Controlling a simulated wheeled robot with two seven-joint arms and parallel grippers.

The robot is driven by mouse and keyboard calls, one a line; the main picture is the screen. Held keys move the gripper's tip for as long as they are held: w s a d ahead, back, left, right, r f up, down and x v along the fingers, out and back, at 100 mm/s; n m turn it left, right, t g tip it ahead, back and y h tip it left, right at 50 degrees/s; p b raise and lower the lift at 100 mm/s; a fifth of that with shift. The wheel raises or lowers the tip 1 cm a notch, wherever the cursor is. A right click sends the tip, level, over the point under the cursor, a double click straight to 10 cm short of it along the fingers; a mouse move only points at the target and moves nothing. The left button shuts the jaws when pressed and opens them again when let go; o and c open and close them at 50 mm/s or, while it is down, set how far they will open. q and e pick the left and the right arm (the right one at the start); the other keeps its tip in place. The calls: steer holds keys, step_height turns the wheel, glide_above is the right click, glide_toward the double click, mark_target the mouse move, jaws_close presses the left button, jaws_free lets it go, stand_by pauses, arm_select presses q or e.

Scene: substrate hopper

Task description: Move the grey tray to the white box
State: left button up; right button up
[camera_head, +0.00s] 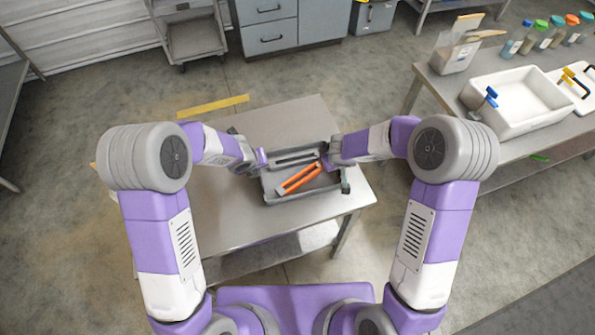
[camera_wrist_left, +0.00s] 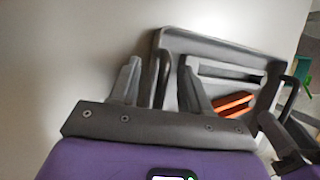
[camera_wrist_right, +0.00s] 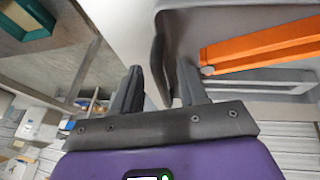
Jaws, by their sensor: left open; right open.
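The grey tray (camera_head: 285,198) lies on the small metal table in front of me, with orange bars (camera_head: 299,178) inside it. My left gripper (camera_head: 258,163) is at the tray's left side. In the left wrist view its two open fingers (camera_wrist_left: 160,85) stand on either side of the tray's handle (camera_wrist_left: 163,75). My right gripper (camera_head: 328,163) is at the tray's right side. In the right wrist view its open fingers (camera_wrist_right: 165,88) are on either side of the other handle (camera_wrist_right: 157,62). I cannot tell whether the fingers touch the handles. No plain white box is certain; a white basin (camera_head: 518,100) stands on the right bench.
The small table (camera_head: 225,215) is otherwise clear. The right bench (camera_head: 440,85) also holds several bottles (camera_head: 545,38), a clear container (camera_head: 453,55) and a white lidded box or board (camera_head: 580,85). Grey cabinets (camera_head: 268,28) and a cart (camera_head: 195,38) stand at the back.

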arm_select(q)
steer(key=shift+w+f, duration=0.1)
steer(key=shift+f, duration=0.2)
arm_select(e)
steer(key=shift+w+f, duration=0.1)
steer(key=shift+f, duration=0.15)
arm_select(q)
steer(key=shift+c, duration=0.3)
arm_select(e)
steer(key=shift+c, duration=0.2)
arm_select(q)
jaws_close()
arm_select(e)
jaws_close()
